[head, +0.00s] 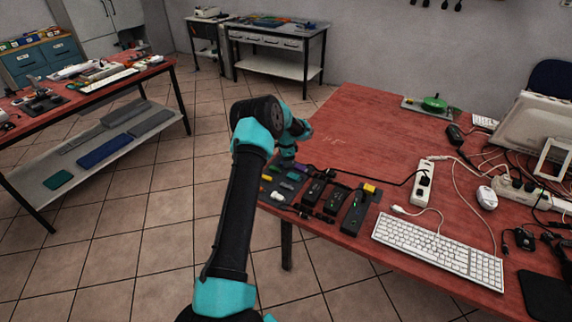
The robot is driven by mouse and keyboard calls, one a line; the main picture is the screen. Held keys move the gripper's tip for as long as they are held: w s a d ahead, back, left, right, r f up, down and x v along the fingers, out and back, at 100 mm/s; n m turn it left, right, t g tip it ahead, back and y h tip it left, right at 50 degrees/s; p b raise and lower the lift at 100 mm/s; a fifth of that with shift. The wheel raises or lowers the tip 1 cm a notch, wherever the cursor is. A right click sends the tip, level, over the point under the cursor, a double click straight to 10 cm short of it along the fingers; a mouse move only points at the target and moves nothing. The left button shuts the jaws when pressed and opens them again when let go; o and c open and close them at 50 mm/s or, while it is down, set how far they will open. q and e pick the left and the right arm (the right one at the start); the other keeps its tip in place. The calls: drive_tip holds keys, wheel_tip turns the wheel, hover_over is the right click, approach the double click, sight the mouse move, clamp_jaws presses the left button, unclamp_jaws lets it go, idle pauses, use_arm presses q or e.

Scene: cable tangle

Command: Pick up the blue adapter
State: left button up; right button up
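My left arm rises from the bottom of the head view and bends over the near left corner of the red table. My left gripper (286,163) is at its far end, low over that corner, small and partly hidden by my own arm links. I cannot tell whether its fingers are open or shut, or whether they touch anything. I cannot clearly pick out a blue adapter. Small coloured pieces lie just below the gripper, and several black adapters (354,214) lie in a row to their right. My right gripper is not in view.
The red table (365,125) is bare in its back left part. A white power strip (422,184), a white keyboard (438,250), a white mouse (487,198) and tangled cables fill the right. A dark mat (545,296) lies front right.

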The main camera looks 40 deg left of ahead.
use_arm(q)
clamp_jaws()
drive_tip(key=shift+r, duration=0.1)
idle(0.3)
drive_tip(key=shift+r, duration=0.2)
wheel_tip(320, 180, up, 3)
drive_tip(key=shift+f, duration=0.1)
drive_tip(key=s+d, duration=0.3)
drive_tip(key=s+d+r, duration=0.1)
drive_tip(key=s+d, duration=0.7)
drive_tip(key=shift+s+d+r, duration=0.1)
drive_tip(key=shift+d+r, duration=0.1)
drive_tip(key=shift+r, duration=0.1)
drive_tip(key=c, duration=0.5)
unclamp_jaws()
drive_tip(key=shift+c, duration=0.2)
clamp_jaws()
